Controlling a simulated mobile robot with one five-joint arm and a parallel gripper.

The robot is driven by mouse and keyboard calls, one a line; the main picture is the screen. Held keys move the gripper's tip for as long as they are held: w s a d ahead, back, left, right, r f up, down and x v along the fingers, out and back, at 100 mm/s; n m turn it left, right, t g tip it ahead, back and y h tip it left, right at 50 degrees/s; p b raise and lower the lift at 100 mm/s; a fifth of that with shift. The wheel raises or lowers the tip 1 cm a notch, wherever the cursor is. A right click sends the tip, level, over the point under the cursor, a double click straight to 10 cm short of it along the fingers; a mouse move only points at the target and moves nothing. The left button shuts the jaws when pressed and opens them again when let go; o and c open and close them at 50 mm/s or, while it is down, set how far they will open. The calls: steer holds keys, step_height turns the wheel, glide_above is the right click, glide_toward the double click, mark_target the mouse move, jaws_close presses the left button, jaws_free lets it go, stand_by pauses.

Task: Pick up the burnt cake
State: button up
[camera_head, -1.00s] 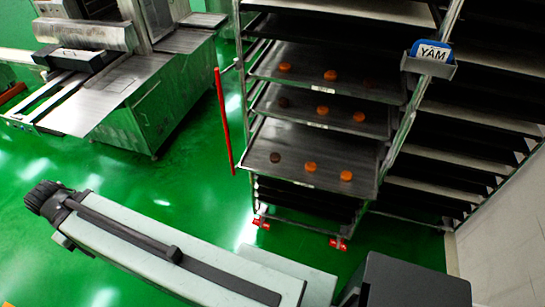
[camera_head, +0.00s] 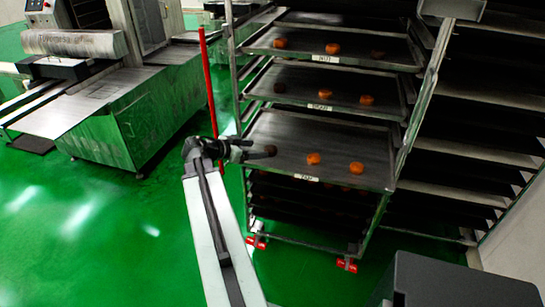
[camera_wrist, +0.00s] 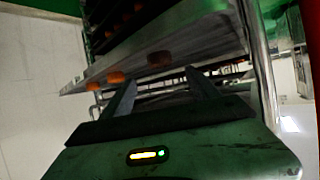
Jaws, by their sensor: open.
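A dark burnt cake (camera_head: 269,151) sits near the left front of the lowest of three trays with cakes, beside two orange cakes (camera_head: 313,158) (camera_head: 356,168). My gripper (camera_head: 247,152) is at that tray's left edge, close to the dark cake; contact cannot be told in the head view. In the wrist view, my gripper (camera_wrist: 162,86) is open with nothing between its fingers. The dark cake (camera_wrist: 160,59) shows beyond the fingertips, with the orange cakes (camera_wrist: 115,77) to its left. Dark cakes also show on the middle tray (camera_head: 279,87) and top tray (camera_head: 377,53).
The lowest cake tray (camera_head: 290,130) is in a metal rack with trays above and below. A red upright bar (camera_head: 210,95) stands left of the rack. A metal machine (camera_head: 120,105) is at the left. Green floor between them is open.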

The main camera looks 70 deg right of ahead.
mark_target(268, 149)
steer(key=b+x, duration=0.2)
steer(key=x, duration=0.1)
steer(key=b+x, duration=0.1)
steer(key=x, duration=0.3)
steer(key=shift+d+f+b, duration=0.2)
steer(key=shift+f+b, duration=0.2)
steer(key=shift+f, duration=0.05)
steer(key=shift+r, duration=0.15)
steer(key=c, duration=1.5)
steer(key=shift+o, duration=0.2)
step_height(268, 149, up, 10)
steer(key=p, duration=1)
